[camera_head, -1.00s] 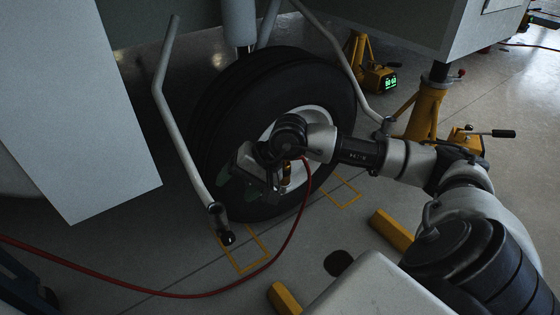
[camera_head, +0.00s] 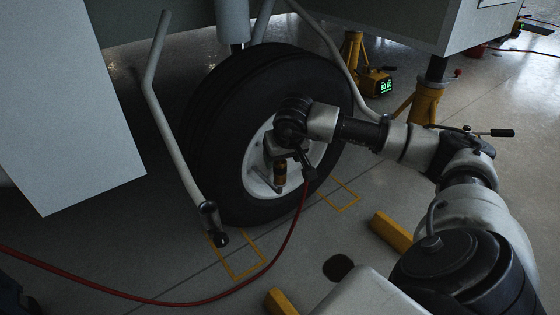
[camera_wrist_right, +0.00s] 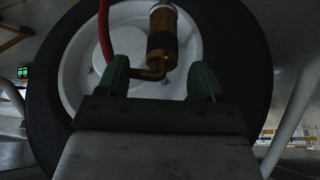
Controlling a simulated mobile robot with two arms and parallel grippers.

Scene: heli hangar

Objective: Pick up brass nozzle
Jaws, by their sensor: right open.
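The brass nozzle (camera_wrist_right: 162,38) is a brass-coloured cylinder with a dark band and a bent tube at its lower end, in the right wrist view. In the head view it shows as a small amber cylinder (camera_head: 280,172) in front of the wheel's pale hub. A red hose (camera_wrist_right: 104,30) runs close to it. My right gripper (camera_wrist_right: 160,66) is open, with two green fingers spread left and right. The nozzle's bent lower end lies between them in the picture; contact is not visible. In the head view my right wrist partly hides this area. My left gripper is not in view.
A large black tyre (camera_head: 215,120) stands behind the nozzle. A grey strut (camera_head: 168,130) is on its left. Yellow jacks (camera_head: 425,105) stand at the right. Yellow chocks (camera_head: 392,231) lie on the floor. The red hose (camera_head: 290,240) trails across the floor.

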